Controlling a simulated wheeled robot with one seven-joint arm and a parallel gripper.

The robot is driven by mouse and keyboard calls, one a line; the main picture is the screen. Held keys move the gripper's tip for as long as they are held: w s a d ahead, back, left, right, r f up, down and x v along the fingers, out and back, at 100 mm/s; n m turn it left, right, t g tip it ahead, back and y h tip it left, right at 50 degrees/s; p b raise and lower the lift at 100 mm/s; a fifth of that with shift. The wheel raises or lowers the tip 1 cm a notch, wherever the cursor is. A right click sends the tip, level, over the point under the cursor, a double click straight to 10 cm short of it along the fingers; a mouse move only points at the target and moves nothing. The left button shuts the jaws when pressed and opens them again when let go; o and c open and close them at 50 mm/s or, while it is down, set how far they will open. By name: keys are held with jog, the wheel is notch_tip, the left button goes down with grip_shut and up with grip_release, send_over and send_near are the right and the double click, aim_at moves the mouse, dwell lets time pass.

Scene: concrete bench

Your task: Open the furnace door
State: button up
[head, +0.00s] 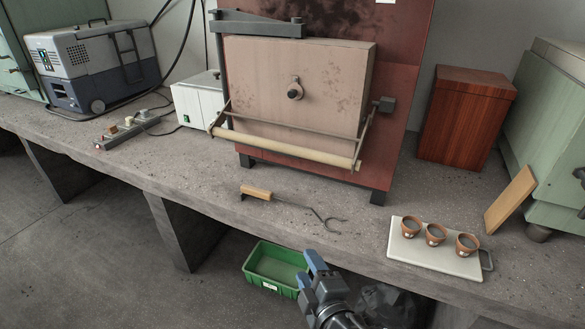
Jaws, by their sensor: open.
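The furnace (401,70) is a dark red box on short black feet at the back of the bench. Its door (252,70) is a thick pinkish block with a round knob (295,90) at its middle, and it stands across the furnace front. A grey hinge arm (255,27) runs along the door's top left. A pale bar handle (285,148) on thin metal side arms crosses low in front of the door. My gripper (310,271), with blue fingertips, is open and empty at the bottom centre, well below the handle and apart from it.
A wooden-handled hook (257,192) lies on the bench (215,165) before the furnace. A white tray (405,244) with 3 small pots is at right, near a leaning board (509,199). A green bin (262,264) is below the bench edge. A white box (199,102) stands left.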

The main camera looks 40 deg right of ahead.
jog(key=w+d+r+h, duration=0.3)
jog(key=w+d+r, duration=0.2)
jog(key=w, duration=0.2)
jog(key=h+p, duration=0.1)
jog(key=h, duration=0.4)
send_near(294, 154)
jog(key=f+x, duration=0.1)
jog(key=x, duration=0.3)
jog(key=shift+n, duration=0.3)
jog(key=x, duration=0.2)
jog(key=p+x, duration=0.1)
jog(key=x, duration=0.4)
jog(key=shift+w+d+r+p, duration=0.2)
jog(key=shift+r+p, duration=0.15)
jog(key=shift+r, duration=0.15)
grip_shut()
